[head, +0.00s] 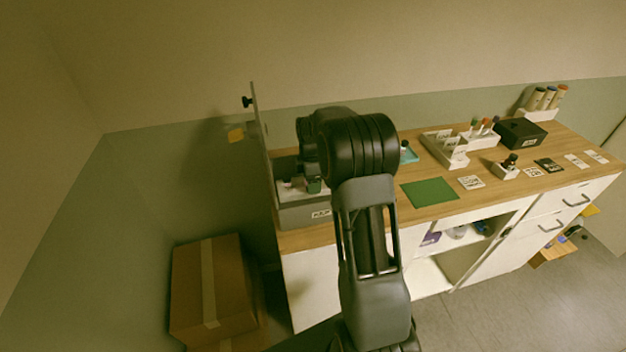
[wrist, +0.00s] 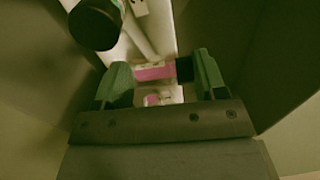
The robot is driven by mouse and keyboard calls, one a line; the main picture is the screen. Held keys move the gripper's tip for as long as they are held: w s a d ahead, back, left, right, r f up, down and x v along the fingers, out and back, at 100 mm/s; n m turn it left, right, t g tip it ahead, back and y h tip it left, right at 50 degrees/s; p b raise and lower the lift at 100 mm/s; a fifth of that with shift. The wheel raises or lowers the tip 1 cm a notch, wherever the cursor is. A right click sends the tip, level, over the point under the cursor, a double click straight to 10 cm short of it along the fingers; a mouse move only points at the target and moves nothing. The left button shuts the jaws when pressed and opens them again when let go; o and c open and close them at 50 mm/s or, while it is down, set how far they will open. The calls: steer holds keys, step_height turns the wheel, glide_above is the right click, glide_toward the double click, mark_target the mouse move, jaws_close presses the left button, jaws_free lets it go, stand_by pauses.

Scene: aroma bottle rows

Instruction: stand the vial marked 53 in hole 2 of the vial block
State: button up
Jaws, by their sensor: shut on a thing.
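My gripper (wrist: 163,78) shows in the wrist view with its two green finger pads on either side of a small white vial with a pink band (wrist: 153,73) and a dark end. The gripper is shut on this vial, which lies crosswise between the pads. I cannot read its number, so I cannot tell whether it is 53.
In the wrist view, a dark-capped bottle (wrist: 97,25) lies close by, between the box walls. A raised panel (head: 262,135) stands at the box's back left. On the counter are a green mat (head: 429,192), a white rack (head: 482,140) and a black box (head: 521,133).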

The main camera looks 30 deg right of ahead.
steer(key=o, duration=1)
steer(key=shift+c, duration=0.2)
